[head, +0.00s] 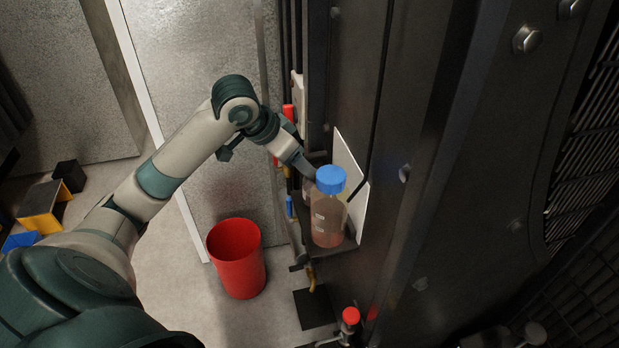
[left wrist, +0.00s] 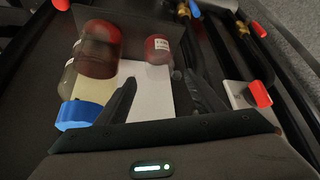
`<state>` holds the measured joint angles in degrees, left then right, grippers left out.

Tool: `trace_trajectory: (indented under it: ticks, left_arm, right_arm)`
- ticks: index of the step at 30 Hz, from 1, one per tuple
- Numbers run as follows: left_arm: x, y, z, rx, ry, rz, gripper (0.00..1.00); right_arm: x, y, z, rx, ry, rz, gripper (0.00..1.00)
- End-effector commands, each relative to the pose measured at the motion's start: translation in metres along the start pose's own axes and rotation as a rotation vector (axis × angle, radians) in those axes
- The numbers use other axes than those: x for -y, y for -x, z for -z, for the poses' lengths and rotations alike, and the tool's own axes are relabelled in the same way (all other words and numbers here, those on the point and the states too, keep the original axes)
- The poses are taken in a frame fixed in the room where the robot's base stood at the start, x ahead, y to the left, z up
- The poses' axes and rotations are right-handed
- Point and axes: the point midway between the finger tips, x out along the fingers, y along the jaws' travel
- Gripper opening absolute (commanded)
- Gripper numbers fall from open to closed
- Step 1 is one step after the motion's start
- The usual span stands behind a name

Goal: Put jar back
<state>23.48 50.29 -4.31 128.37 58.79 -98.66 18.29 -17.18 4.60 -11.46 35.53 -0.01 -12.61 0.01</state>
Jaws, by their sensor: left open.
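A clear jar (head: 328,222) with a blue cap (head: 331,180) and brownish liquid stands upright on a small dark shelf (head: 345,246) on the side of the machine. My left gripper (head: 309,172) is at the far left side of the cap, with its tips partly hidden. In the left wrist view the left gripper (left wrist: 165,95) is open, with nothing between its fingers. The blue cap (left wrist: 78,114) shows there just left of the left finger, outside the jaws; whether they touch I cannot tell. My right gripper is not in view.
A white panel (head: 350,170) stands behind the jar. Red-handled fittings (head: 287,112) and pipes crowd the shelf's left side. A red bin (head: 236,258) stands on the floor.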

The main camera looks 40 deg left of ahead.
Motion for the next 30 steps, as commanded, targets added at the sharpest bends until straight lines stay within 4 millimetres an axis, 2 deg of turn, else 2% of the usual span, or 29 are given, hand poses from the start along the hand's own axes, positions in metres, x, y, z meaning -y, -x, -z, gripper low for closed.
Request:
trace_trajectory:
  ticks: [1,6,10,30]
  left_arm:
    - [0.002,0.008,0.000,-0.004,-0.002,0.005,0.62]
    - [0.001,0.032,0.000,-0.002,-0.002,0.002,0.62]
    - [0.000,0.043,0.000,-0.002,0.000,0.001,0.62]
    - [0.000,0.047,0.000,0.000,0.001,0.000,0.62]
  right_arm:
    - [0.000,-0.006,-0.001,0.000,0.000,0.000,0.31]
    - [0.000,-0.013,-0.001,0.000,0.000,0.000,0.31]
    - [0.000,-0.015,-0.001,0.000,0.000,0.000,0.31]
    - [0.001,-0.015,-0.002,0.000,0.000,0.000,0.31]
